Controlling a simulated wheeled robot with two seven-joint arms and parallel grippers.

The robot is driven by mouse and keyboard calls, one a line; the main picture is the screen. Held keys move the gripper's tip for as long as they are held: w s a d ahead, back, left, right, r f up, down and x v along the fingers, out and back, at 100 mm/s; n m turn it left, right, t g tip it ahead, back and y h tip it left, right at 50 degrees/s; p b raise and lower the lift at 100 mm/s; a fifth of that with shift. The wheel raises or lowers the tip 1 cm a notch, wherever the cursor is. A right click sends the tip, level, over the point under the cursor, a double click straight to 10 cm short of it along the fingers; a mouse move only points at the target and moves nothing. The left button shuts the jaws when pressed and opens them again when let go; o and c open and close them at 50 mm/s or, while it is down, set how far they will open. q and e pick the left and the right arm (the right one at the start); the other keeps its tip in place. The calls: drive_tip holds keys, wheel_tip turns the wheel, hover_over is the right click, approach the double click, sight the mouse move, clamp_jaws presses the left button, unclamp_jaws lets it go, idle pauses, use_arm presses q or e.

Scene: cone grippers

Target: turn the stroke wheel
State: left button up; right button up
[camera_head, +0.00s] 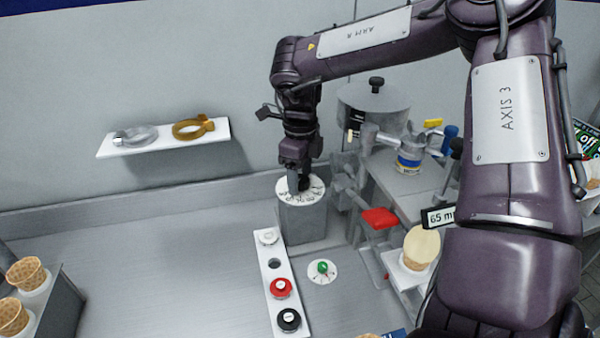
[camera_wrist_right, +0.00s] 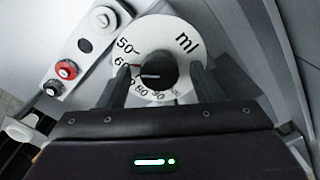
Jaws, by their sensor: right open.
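The stroke wheel is a black knob (camera_wrist_right: 156,72) on a round white dial (camera_wrist_right: 160,32) marked in ml, with figures from 50 upward. A small red mark at the knob's left side points near 60. In the head view the white dial (camera_head: 285,192) tops a grey block. My right gripper (camera_head: 298,184) points down at it from above. In the right wrist view my right gripper (camera_wrist_right: 163,73) is open, one finger on each side of the knob. I cannot tell whether either finger touches it. The gripper hides much of the knob in the head view. My left gripper is not in view.
A white strip (camera_head: 265,251) with red, black and white buttons lies in front of the dial block. A green knob (camera_head: 322,267) is beside it. Machine pipework (camera_head: 390,140) stands close right. A wall shelf (camera_head: 165,139) holds two rings.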

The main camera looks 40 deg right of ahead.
sight(300, 178)
wheel_tip(300, 178, up, 8)
drive_tip(key=shift+f+b, duration=0.1)
drive_tip(key=shift+b, duration=0.2)
idle(0.7)
